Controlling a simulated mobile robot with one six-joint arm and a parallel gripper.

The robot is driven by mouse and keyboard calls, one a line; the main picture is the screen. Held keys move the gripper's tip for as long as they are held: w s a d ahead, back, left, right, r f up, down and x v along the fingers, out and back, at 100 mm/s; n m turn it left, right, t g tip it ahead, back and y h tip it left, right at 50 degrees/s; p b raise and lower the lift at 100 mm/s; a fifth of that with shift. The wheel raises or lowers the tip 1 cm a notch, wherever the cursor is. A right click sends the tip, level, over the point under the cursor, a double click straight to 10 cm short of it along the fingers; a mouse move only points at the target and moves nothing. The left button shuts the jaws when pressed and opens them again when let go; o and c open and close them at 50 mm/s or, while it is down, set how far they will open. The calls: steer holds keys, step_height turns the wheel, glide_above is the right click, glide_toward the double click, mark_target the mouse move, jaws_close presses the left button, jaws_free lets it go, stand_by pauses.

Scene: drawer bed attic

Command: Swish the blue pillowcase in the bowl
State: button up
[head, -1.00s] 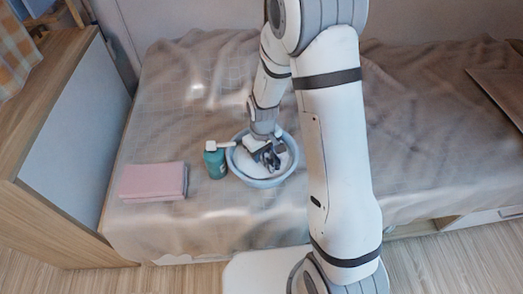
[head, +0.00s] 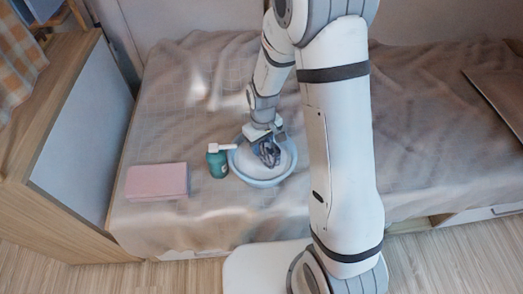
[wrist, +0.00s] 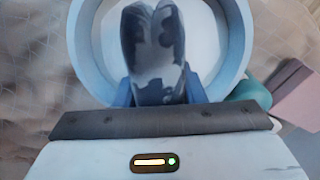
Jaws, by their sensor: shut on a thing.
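The light blue bowl (head: 264,183) stands on the bed, with a pale white filling that looks like suds or water. My gripper (head: 266,138) is over the back part of the bowl, pointing down.
A teal pump bottle (head: 217,165) stands close to the left of the bowl. The blanket (head: 190,90) behind is clear. A wooden cabinet (head: 60,140) stands at the left.

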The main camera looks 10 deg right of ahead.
steer(key=shift+r+p, duration=2)
steer(key=shift+r, duration=1.15)
stand_by(0.5)
